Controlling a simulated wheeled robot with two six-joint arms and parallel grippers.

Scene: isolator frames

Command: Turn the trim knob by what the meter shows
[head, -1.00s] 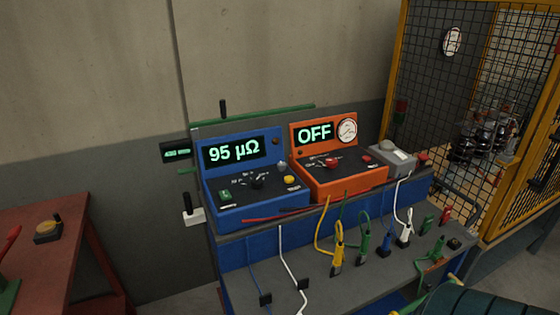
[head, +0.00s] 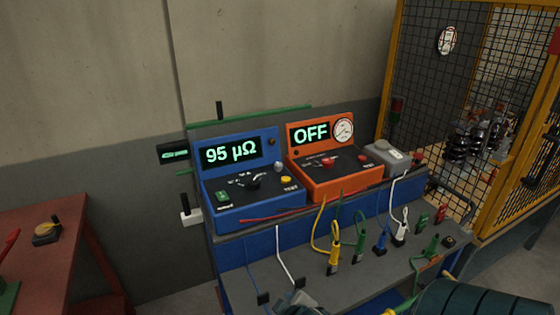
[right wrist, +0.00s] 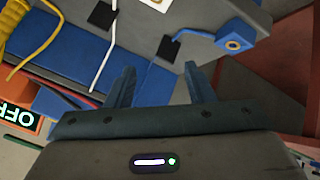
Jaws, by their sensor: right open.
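The blue meter (head: 232,211) stands on the bench's upper level and its screen (head: 231,153) reads 95 µΩ. A dark knob (head: 253,182) sits on its sloped panel, with a small grey knob (head: 278,166) at its right edge. I cannot read which one is marked trim. The orange unit (head: 345,187) beside it reads OFF and carries a round dial (head: 344,130). My right gripper (right wrist: 162,85) is open and empty in the right wrist view, above the bench's front. A dark part of it shows at the head view's bottom edge. My left gripper is not in view.
Yellow (head: 333,258), green, blue and white clips with cables stand on the lower shelf (head: 385,280). A dark ridged cylinder (head: 480,298) is at lower right. A yellow mesh cage (head: 440,90) stands behind at right. A red table (head: 50,262) is at left.

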